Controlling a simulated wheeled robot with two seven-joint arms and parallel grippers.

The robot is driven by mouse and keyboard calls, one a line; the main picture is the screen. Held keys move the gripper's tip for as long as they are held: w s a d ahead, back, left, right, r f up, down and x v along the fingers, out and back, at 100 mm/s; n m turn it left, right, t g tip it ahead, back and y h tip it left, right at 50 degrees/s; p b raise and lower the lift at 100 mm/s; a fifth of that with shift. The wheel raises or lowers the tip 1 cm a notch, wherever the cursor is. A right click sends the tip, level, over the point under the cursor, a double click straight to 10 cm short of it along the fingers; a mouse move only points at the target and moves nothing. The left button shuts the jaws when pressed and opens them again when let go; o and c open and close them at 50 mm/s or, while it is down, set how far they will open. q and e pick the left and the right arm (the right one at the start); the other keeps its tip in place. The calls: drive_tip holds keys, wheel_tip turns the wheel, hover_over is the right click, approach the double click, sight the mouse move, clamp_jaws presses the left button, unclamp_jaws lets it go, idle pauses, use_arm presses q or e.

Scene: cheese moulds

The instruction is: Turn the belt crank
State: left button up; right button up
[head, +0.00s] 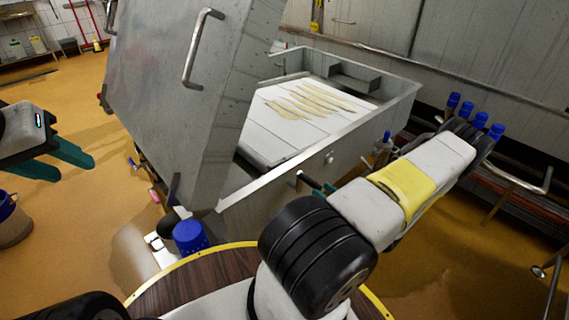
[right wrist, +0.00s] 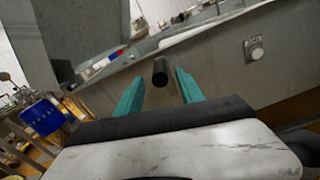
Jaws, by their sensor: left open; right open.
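The belt crank shows as a dark cylindrical handle (head: 309,181) on the near side wall of the steel vat. In the right wrist view the black handle end (right wrist: 160,72) points toward me between the two teal fingers of my right gripper (right wrist: 162,82). Those fingers are open, one on each side of the handle, with gaps visible. I cannot tell how deep the handle sits between them. In the head view my right gripper (head: 321,190) is mostly hidden by its own arm. My left gripper (head: 76,170) is open and empty above the floor at the left.
The steel vat (head: 280,185) holds a white belt (head: 265,135) with pale yellow strips on it. A tall steel panel (head: 165,90) with a bar handle stands at its left. A round grey knob or button (right wrist: 256,53) is on the vat wall.

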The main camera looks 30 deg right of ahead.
sight(301, 175)
drive_tip(key=x, duration=0.7)
drive_tip(key=shift+w+a, duration=0.1)
drive_tip(key=shift+w, duration=0.2)
clamp_jaws()
drive_tip(key=shift+f, duration=0.1)
idle(1.0)
